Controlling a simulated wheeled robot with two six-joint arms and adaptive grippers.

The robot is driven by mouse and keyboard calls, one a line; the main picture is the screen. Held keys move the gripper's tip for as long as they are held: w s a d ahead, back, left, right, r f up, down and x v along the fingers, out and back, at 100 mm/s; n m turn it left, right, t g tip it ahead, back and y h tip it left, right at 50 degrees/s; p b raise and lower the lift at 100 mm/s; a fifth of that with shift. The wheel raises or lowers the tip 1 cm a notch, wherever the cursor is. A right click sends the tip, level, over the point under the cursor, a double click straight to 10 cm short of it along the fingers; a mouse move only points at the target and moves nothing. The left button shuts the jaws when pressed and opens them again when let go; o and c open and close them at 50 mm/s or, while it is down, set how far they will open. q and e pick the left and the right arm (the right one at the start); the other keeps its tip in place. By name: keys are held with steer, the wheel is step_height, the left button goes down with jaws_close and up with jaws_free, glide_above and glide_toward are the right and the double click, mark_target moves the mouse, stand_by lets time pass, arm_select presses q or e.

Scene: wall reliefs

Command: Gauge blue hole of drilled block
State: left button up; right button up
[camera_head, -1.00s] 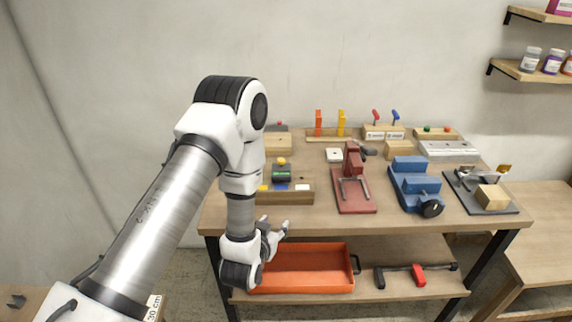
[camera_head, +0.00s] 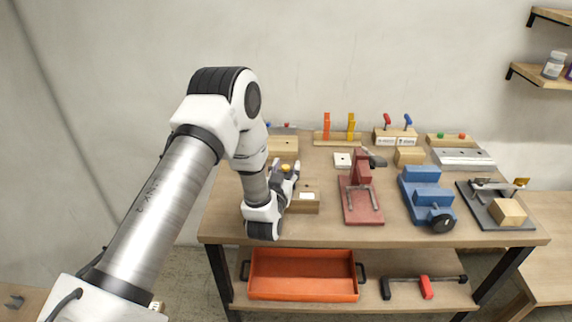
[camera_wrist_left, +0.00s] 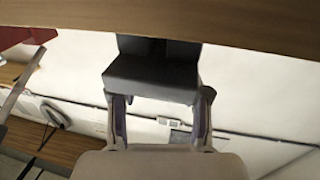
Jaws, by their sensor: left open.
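The wooden drilled block (camera_head: 304,208) lies near the front left of the bench. A white patch shows on its top; my arm hides its left part, and its blue hole cannot be seen. My left gripper (camera_head: 286,175) is open at the gauge, low over the bench. In the left wrist view, a dark grey body (camera_wrist_left: 150,78), apparently the gauge, lies between the two spread fingers (camera_wrist_left: 160,112); contact is unclear. My right gripper is out of view.
A red clamp stand (camera_head: 361,205), a blue vise (camera_head: 425,198) and a dark plate with a wooden block (camera_head: 508,211) stand to the right. Blocks and pegged racks line the back. An orange tray (camera_head: 303,275) and a bar clamp (camera_head: 425,287) are on the lower shelf.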

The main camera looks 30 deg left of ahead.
arm_select(q)
steer(key=shift+w, duration=0.2)
steer(key=shift+s, duration=0.1)
jaws_close()
step_height(320, 180, up, 4)
steer(key=shift+f+p, duration=0.2)
steer(key=shift+p, duration=0.65)
steer(key=shift+s, duration=0.1)
jaws_free()
steer(key=shift+f, duration=0.1)
steer(key=v, duration=1.1)
steer(key=shift+s+d, duration=0.15)
steer(key=shift+s, duration=0.25)
